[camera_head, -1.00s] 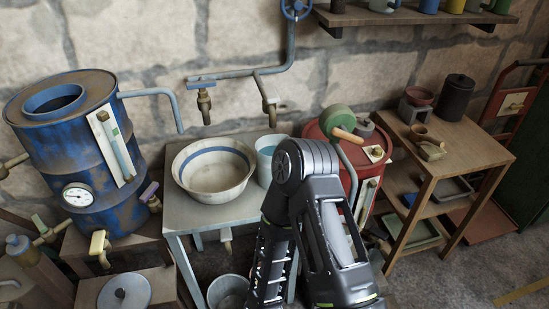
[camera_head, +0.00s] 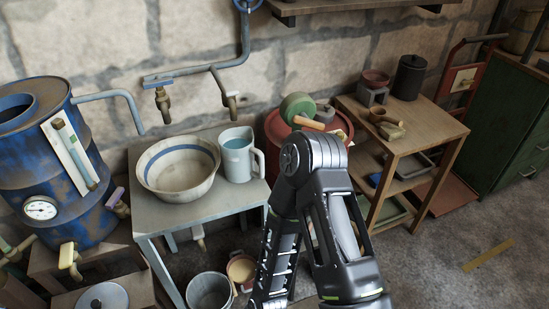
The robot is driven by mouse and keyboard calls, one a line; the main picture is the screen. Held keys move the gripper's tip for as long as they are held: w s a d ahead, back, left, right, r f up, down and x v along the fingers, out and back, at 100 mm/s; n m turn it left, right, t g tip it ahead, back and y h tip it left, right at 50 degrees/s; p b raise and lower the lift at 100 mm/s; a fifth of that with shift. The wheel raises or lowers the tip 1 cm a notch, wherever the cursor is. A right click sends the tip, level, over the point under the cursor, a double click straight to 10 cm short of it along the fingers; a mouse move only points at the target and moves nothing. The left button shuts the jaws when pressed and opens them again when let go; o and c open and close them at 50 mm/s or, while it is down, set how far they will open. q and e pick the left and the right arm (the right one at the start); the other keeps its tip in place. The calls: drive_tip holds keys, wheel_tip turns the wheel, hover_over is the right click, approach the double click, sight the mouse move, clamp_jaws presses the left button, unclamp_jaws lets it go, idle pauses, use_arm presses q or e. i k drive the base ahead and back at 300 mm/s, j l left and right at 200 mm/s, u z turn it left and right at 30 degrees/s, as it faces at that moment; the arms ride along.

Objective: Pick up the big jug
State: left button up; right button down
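A pale blue-grey jug (camera_head: 237,158) stands upright on the grey metal table, just right of a wide cream bowl with a blue band (camera_head: 180,190). The jug's handle is on its right side and its top is open, with blue showing inside. My arm comes up from the bottom centre, right of the jug, and does not cover it. Neither of my grippers can be seen.
The grey table (camera_head: 146,219) has a blue barrel (camera_head: 80,165) at its left and a red drum (camera_head: 280,130) at its right, partly behind my arm. Taps (camera_head: 163,103) hang above the table. A bucket (camera_head: 209,291) stands below. A wooden shelf table (camera_head: 440,125) is further right.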

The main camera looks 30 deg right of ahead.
sight(238, 152)
drive_tip(key=z, duration=0.8)
drive_tip(key=k, duration=0.05)
